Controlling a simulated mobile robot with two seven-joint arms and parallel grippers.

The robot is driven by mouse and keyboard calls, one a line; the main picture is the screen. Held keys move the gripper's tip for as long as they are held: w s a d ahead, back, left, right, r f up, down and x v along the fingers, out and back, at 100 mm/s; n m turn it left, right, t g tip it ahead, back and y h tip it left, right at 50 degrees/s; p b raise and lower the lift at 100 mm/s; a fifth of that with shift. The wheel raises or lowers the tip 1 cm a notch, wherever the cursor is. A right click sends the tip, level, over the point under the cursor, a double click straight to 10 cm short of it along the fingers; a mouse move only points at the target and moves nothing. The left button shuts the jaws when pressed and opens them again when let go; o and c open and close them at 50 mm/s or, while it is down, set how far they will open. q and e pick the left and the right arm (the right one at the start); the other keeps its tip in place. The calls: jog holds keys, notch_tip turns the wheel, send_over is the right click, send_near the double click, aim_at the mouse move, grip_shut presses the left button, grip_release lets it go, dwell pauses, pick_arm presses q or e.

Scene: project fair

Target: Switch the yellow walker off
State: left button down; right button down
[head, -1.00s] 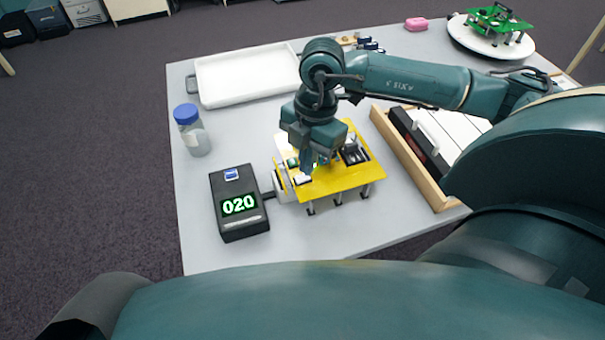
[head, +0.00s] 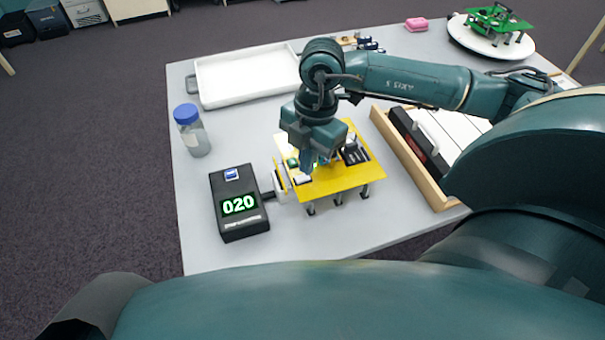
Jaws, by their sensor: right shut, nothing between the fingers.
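The yellow walker (head: 345,182) stands on short legs on the grey table, with dark parts, a green part and a white part on its flat top. My right gripper (head: 308,167) is shut and empty, pointing down over the left part of the walker's top. Its fingertips are close to the green and white parts; I cannot tell whether they touch. The gripper and wrist hide part of the walker's top, and I cannot make out the switch's position. My left gripper is not in view.
A black box reading "020" (head: 239,204) stands just left of the walker. A blue-capped bottle (head: 192,130), a white tray (head: 245,76) and a wooden-framed case (head: 437,196) surround it. A green walker (head: 497,20) sits on a round white stand (head: 477,40). The front table strip is clear.

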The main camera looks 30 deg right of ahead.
jog(key=shift+f+b, duration=0.65)
jog(key=shift+f, duration=0.2)
dwell(0.3)
notch_tip(320, 180, up, 7)
jog(key=p, duration=0.5)
dwell(0.4)
jog(key=shift+a, duration=0.1)
